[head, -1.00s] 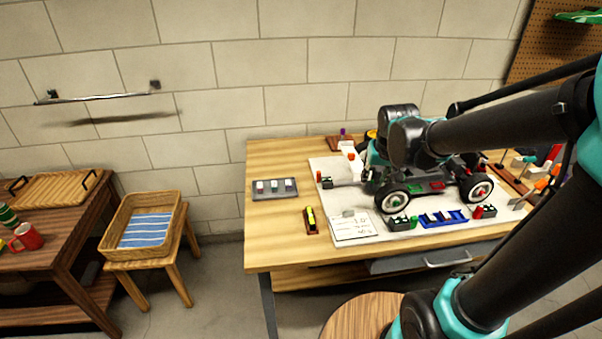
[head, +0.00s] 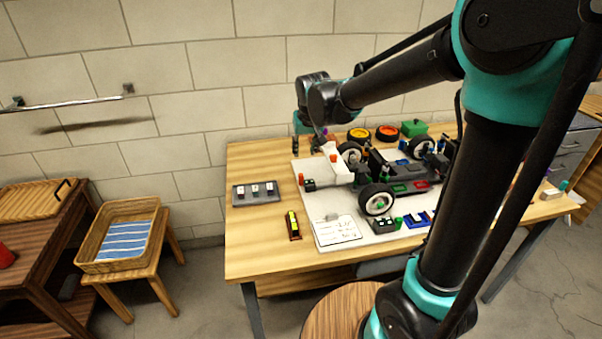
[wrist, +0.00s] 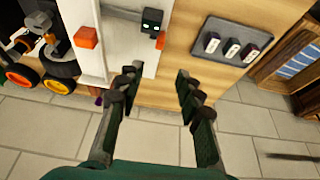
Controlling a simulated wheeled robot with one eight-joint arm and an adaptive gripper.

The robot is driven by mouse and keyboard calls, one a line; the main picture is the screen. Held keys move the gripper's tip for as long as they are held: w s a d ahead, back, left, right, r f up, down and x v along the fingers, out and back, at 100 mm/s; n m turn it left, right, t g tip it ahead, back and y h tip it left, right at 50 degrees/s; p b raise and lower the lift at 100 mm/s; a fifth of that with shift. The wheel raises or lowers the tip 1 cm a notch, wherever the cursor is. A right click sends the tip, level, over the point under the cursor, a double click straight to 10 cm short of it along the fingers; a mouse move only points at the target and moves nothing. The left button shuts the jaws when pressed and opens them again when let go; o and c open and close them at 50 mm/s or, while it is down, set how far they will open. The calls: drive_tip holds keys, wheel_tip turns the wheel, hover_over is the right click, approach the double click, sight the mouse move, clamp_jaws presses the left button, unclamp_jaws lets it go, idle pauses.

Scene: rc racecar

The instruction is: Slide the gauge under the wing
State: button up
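Three small pale-topped blocks, likely the gauges, stand in a dark grey tray (head: 237,202) at the left of the table. In the wrist view the middle block (wrist: 231,50) stands in the tray at upper right. The white wing (head: 324,170) with orange ends is at the car's left end. One orange end (wrist: 86,37) shows in the wrist view. My gripper (wrist: 158,80) is open with nothing between its fingers. It hangs near the table's back edge, behind the wing. In the head view my wrist hides most of it.
The car (head: 405,178) stands on a white board. A yellow level (head: 293,222) and a written card (head: 338,232) lie in front. Orange and yellow wheels (head: 387,132) lie behind. Bare wood lies between tray and board.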

sight(301, 174)
drive_tip(key=x, duration=1.5)
drive_tip(key=shift+c, duration=0.3)
clamp_jaws()
